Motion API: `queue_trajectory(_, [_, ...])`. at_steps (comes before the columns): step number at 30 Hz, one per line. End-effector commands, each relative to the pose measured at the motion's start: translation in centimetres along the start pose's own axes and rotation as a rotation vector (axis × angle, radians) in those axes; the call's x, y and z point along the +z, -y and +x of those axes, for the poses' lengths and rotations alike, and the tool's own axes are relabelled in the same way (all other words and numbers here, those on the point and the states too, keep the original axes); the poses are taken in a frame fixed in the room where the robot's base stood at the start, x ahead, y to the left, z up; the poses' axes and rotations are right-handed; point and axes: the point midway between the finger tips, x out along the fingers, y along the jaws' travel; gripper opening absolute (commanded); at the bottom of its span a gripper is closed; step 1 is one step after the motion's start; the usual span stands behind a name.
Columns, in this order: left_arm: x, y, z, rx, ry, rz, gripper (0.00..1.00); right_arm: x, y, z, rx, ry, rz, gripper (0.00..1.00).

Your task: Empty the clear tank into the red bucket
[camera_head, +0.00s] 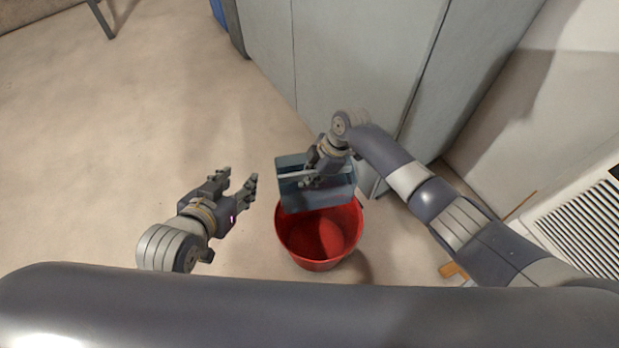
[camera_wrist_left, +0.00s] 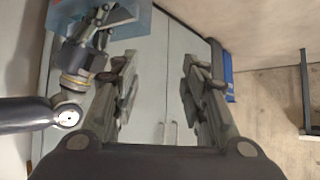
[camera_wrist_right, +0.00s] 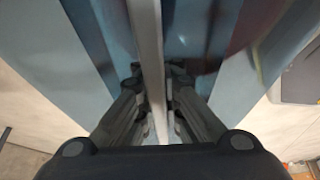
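The clear tank (camera_head: 329,197) is a bluish see-through box held over the far rim of the red bucket (camera_head: 319,262). It looks tilted, with its lower edge at the bucket's mouth. My right gripper (camera_head: 308,180) is shut on the tank's wall; in the right wrist view that wall (camera_wrist_right: 147,40) runs between the fingers. My left gripper (camera_head: 240,184) is open and empty, left of the tank and bucket. In the left wrist view its fingers (camera_wrist_left: 158,85) are apart, with the tank (camera_wrist_left: 133,20) at the top left. Inside the bucket I see a rounded red shape; I cannot tell what it is.
Grey cabinets (camera_head: 350,60) stand just behind the tank. A white unit with a slatted grille (camera_head: 585,225) is at the right. A small orange-brown object (camera_head: 453,271) lies on the floor right of the bucket. The floor at the left (camera_head: 110,130) is clear.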

Motion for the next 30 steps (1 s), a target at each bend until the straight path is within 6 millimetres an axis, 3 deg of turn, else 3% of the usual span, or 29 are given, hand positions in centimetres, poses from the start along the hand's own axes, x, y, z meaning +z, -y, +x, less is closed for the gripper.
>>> queue_trajectory(30, [-2.1,-0.3,0.3,0.006,-0.099,0.001,0.40,0.1,-0.1,0.3,0.002,-0.002,-0.001,0.00])
